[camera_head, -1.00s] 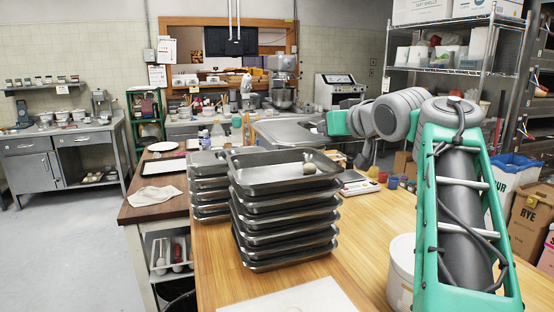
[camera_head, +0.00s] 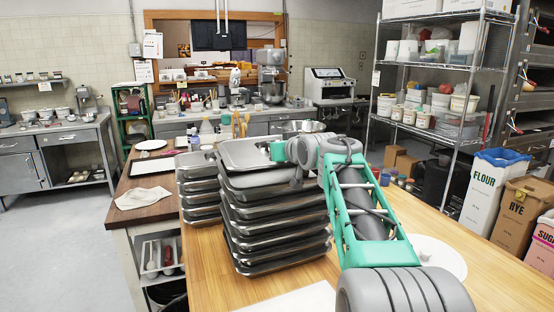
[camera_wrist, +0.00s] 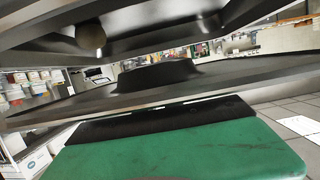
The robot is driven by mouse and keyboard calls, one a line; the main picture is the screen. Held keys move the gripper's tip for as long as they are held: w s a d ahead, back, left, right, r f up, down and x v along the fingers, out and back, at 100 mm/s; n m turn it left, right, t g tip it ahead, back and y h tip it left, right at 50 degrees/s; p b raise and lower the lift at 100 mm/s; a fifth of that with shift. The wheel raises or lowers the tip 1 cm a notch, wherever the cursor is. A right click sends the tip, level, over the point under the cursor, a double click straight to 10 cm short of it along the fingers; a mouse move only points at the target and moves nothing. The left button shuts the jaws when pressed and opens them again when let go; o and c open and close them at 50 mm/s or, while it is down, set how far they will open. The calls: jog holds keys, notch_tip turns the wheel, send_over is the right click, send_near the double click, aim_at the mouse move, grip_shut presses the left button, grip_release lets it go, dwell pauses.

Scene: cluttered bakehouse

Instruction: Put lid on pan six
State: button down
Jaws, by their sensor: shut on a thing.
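The lid (camera_head: 238,153) is a grey metal sheet with a raised middle. My gripper (camera_head: 280,151) is shut on its right side and holds it over the front pan stack. The top pan (camera_head: 262,181) of that stack lies under the lid, mostly covered. In the wrist view a green finger (camera_wrist: 180,145) presses along the lid's edge (camera_wrist: 240,80). A dark metal surface with a round brownish ball (camera_wrist: 90,38) fills the top of that view. A wedge of room shows between the two, so they are apart there. Contact elsewhere I cannot tell.
A second, lower pan stack (camera_head: 198,200) stands close on the left. A white cloth (camera_head: 143,197) lies on the dark table. A white round thing (camera_head: 440,255) is partly behind my arm. Wooden table (camera_head: 205,262) is bare at front left; flour and rye bins stand right.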

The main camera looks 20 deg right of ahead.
jog(key=f, duration=0.3)
jog(key=shift+w+a+f, duration=0.1)
jog(key=shift+w+a, duration=0.05)
jog(key=shift+w, duration=0.15)
jog(key=shift+s+f, duration=0.1)
jog(key=shift+f+b, duration=0.4)
jog(key=shift+f, duration=0.1)
jog(key=c, duration=1.5)
grip_release()
